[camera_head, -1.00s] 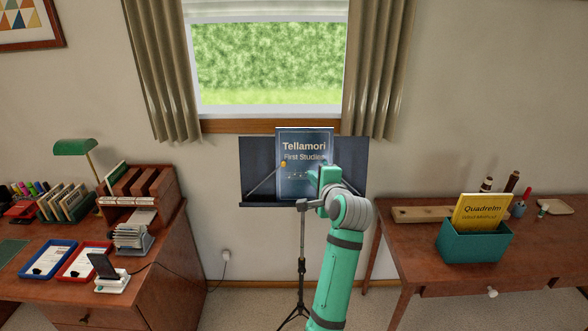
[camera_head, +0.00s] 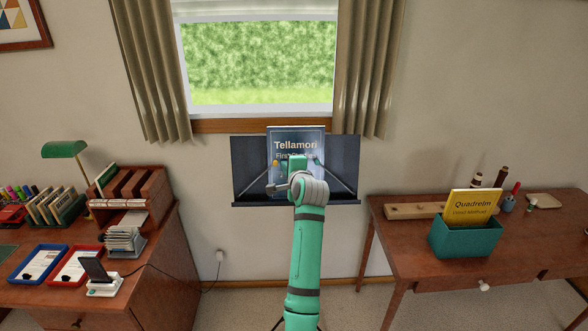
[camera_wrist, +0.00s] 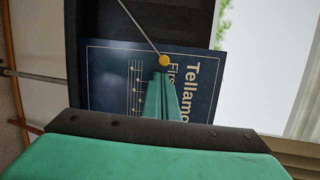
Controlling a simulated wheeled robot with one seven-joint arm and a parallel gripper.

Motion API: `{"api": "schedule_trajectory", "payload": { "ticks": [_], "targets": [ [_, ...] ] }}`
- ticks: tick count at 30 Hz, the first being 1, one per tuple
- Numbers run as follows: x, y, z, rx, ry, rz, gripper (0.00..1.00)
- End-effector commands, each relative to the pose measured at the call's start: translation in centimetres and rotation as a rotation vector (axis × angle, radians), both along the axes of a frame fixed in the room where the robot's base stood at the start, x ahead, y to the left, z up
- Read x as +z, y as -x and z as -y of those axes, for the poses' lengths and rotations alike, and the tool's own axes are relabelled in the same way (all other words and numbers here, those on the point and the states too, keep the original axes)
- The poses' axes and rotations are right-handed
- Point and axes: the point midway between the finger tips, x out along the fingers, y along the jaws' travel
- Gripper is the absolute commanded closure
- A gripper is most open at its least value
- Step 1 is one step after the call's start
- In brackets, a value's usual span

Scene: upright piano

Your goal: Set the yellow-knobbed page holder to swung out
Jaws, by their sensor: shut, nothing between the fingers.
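A dark blue book titled "Tellamori" (camera_head: 295,138) stands upright on the black music stand (camera_head: 246,160) below the window. The yellow-knobbed page holder is a thin rod slanting up from the stand's lower left. Its yellow knob (camera_head: 275,163) lies over the book's left part. In the wrist view the knob (camera_wrist: 164,60) shows in front of the cover, just beyond my fingertips. My gripper (camera_head: 297,160) is shut and empty in front of the book, close to the knob; whether they touch is unclear. It also shows in the wrist view (camera_wrist: 163,78). My arm hides the stand's lower middle.
A second rod (camera_head: 338,181) slants on the stand's right side. A desk with trays (camera_head: 70,268) and a phone stands at left. A table with a teal box (camera_head: 465,242) stands at right. The window (camera_head: 258,65) is above the stand.

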Motion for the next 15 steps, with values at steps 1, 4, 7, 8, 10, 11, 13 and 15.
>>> {"api": "schedule_trajectory", "payload": {
  "ticks": [1, 4, 7, 8, 10, 11, 13, 15],
  "targets": [
    [0.01, 0.01, -0.31, 0.001, 0.001, 0.000, 1.00],
    [0.02, 0.01, -0.56, 0.000, 0.000, 0.000, 1.00],
    [0.04, 0.01, -0.64, 0.000, 0.000, 0.000, 1.00],
    [0.03, 0.02, -0.65, 0.000, 0.000, 0.000, 1.00],
    [0.03, 0.01, -0.67, 0.000, 0.000, 0.000, 1.00],
    [0.03, 0.01, -0.68, 0.001, 0.000, 0.000, 1.00],
    [0.03, 0.02, -0.71, 0.001, 0.000, 0.000, 1.00],
    [0.09, 0.01, -0.76, 0.002, 0.003, 0.000, 1.00]
  ]
}}
